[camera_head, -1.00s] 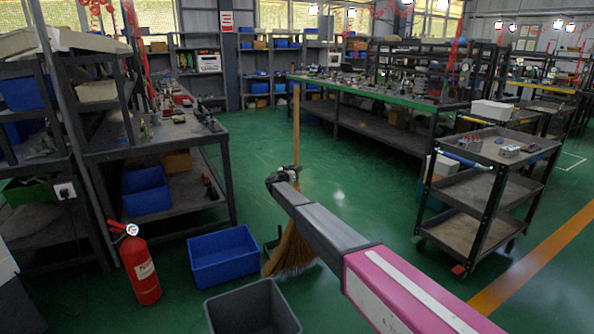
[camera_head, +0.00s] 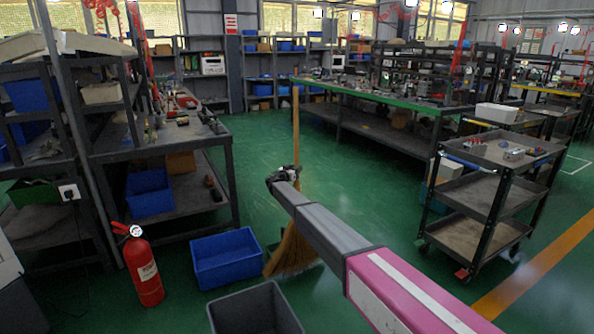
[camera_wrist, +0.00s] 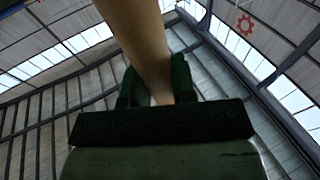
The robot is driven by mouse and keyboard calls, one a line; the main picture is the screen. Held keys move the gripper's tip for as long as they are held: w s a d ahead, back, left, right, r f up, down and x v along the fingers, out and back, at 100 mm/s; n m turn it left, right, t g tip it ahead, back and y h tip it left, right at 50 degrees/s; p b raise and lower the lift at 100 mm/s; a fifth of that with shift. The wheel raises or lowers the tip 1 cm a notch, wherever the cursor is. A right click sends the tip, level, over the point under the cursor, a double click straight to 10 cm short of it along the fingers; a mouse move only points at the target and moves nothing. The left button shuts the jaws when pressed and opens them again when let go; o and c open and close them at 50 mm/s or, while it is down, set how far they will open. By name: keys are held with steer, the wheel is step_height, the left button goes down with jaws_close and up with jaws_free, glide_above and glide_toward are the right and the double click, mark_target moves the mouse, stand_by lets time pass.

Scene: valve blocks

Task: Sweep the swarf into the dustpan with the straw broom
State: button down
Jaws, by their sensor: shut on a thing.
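The straw broom (camera_head: 291,250) stands nearly upright, its bristles down at the green floor and its wooden handle rising above my arm. My gripper (camera_head: 284,176) is shut around the broom handle at the end of my outstretched arm. In the wrist view, the handle (camera_wrist: 146,45) runs up between the two fingers of my gripper (camera_wrist: 155,92). A small dark thing just left of the bristles (camera_head: 272,246) may be the dustpan, but it is mostly hidden by the broom. I cannot make out any swarf on the floor.
A blue bin (camera_head: 226,260) stands left of the broom, and a grey bin (camera_head: 254,308) is nearer. A red fire extinguisher (camera_head: 143,268) stands by the left workbench (camera_head: 160,142). A three-tier cart (camera_head: 492,190) is on the right. Green floor beyond the broom is clear.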

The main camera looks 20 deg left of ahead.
steer(key=s+d+r, duration=0.3)
steer(key=r, duration=0.5)
steer(key=shift+s+d, duration=0.15)
steer(key=shift+d, duration=0.25)
stand_by(0.5)
stand_by(0.8)
